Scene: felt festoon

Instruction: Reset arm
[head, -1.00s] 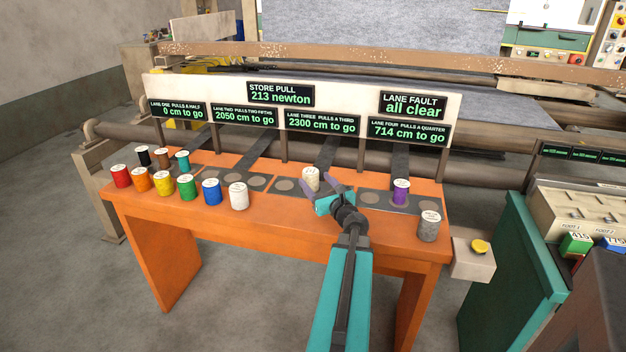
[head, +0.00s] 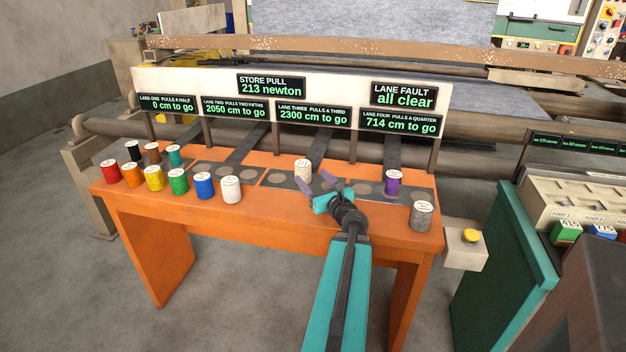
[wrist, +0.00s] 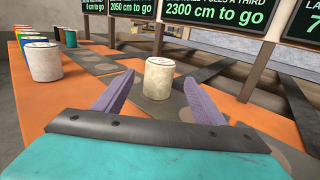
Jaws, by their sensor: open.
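My gripper (head: 318,188) is open over the orange table (head: 262,228), with its purple fingers spread apart. A cream spool (head: 303,170) stands upright on the dark lane three plate, just beyond the fingertips. In the wrist view the cream spool (wrist: 159,78) shows between and past the two fingers (wrist: 158,98), with nothing held. The spool looks clear of both fingers. My teal arm reaches in from the bottom of the head view.
A purple spool (head: 393,183) stands on the lane four plate, and a grey spool (head: 422,216) near the right corner. A white spool (head: 231,189) and several coloured spools stand at the left. The sign board (head: 200,88) rises behind. A yellow button box (head: 465,248) is at the right.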

